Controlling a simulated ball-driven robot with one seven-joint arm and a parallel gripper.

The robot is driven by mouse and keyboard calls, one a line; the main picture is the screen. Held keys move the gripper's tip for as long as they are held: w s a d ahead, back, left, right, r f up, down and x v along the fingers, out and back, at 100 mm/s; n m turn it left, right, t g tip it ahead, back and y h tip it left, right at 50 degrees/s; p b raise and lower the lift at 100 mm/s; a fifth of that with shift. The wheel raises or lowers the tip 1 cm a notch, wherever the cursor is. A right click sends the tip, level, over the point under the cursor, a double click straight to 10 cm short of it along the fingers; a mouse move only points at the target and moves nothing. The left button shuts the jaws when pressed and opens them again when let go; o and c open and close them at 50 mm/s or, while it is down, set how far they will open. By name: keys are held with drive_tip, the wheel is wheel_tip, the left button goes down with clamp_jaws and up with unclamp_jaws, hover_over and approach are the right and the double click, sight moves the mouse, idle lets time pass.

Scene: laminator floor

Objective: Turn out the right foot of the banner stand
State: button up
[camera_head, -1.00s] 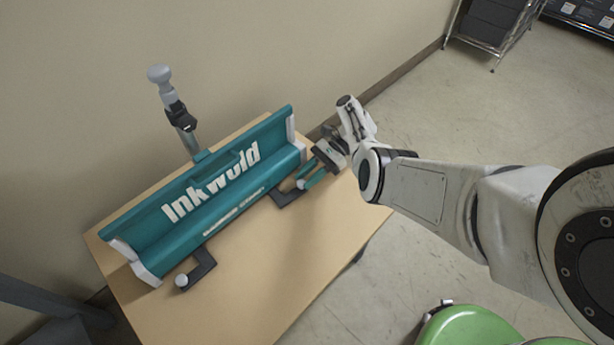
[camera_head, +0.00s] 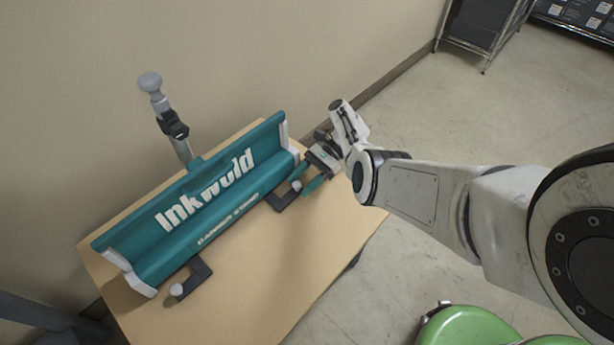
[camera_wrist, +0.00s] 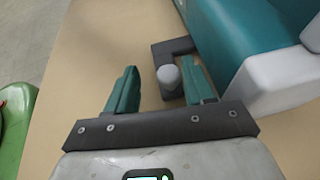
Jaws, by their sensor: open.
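The teal banner stand (camera_head: 200,207) with white end caps lies along the table. Its right foot (camera_head: 281,199) is a dark L-shaped bar with a grey knob (camera_head: 296,186), sticking out from the front near the right end. My gripper (camera_head: 304,179) is open at that foot. In the wrist view the knob (camera_wrist: 168,76) stands between the two teal fingers, closer to the right one, and no contact is clear. The foot's bar (camera_wrist: 172,47) runs from under the stand and bends toward the knob. The left foot (camera_head: 201,270) also sticks out, with its own knob (camera_head: 177,290).
The wooden table (camera_head: 262,275) is bare in front of the stand. A grey pole with a knob (camera_head: 150,82) rises behind the stand, near the wall. A green round object (camera_head: 463,325) is at the lower right. A metal shelf (camera_head: 478,25) stands at the back.

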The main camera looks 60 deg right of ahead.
drive_tip(key=b+v, duration=0.2)
drive_tip(key=v, duration=0.7)
drive_tip(key=shift+f, duration=0.2)
drive_tip(key=shift+b+v, duration=0.45)
drive_tip(key=shift+v, duration=0.45)
drive_tip(key=shift+r, duration=0.2)
